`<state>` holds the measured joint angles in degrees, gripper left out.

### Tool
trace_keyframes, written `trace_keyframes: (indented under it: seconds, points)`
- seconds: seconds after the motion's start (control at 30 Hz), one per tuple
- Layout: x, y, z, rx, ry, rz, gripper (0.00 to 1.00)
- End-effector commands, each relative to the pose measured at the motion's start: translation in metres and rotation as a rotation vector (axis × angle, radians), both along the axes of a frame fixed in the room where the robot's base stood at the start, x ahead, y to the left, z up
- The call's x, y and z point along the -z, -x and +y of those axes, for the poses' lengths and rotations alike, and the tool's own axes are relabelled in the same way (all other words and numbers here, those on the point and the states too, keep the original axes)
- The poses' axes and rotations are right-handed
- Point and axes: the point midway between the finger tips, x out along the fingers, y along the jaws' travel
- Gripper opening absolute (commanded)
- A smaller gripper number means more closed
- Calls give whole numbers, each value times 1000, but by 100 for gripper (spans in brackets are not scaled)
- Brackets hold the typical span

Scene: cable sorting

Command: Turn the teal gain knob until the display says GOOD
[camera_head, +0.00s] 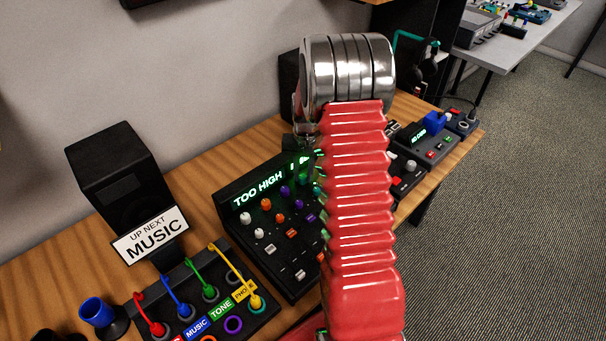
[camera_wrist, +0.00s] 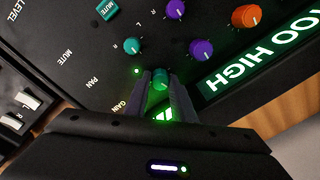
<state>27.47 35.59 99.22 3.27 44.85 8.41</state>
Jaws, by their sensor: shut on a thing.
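The teal gain knob (camera_wrist: 160,80) sits on the black mixer panel in the wrist view, near the printed word GAIN. My gripper (camera_wrist: 161,75) has one finger on each side of the knob and is shut on it. A green glow shows around and behind the fingers. The display (camera_head: 257,190) on the mixer reads TOO HIGH in green in the head view; part of it also shows in the wrist view (camera_wrist: 245,62). In the head view my red-sleeved arm hides the gain knob and the right part of the mixer.
Another teal knob (camera_wrist: 132,46), purple knobs (camera_wrist: 201,49) and an orange knob (camera_wrist: 246,17) lie close by. The mixer (camera_head: 283,262) stands between a patch box with coloured cables (camera_head: 220,318) and other devices (camera_head: 425,146). A speaker (camera_head: 118,175) and an UP NEXT MUSIC sign (camera_head: 151,236) stand left.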

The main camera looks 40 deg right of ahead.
Motion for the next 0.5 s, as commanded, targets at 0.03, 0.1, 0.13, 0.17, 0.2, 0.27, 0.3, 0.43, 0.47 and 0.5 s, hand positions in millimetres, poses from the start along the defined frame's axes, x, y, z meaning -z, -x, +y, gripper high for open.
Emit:
trace_keyframes:
  seconds: [0.03, 0.1, 0.13, 0.17, 0.2, 0.27, 0.3, 0.43, 0.47, 0.5]
  points:
    - [-1, -2, 0, -28, 2, -4, 0]
    - [-1, -2, 0, -64, 1, -3, 0]
    - [-1, -2, 0, -76, 2, -4, 0]
    - [-1, -2, 0, -85, 1, -3, 0]
    - [-1, -2, 0, -95, 2, -4, 0]
    - [-1, -2, 0, -102, 2, -4, 0]
    - [-1, -2, 0, -103, 2, -4, 0]
    - [-1, -2, 0, -103, 2, -4, 0]
    - [-1, -2, 0, -103, 2, -4, 0]
    - [-1, -2, 0, -102, 2, -4, 0]
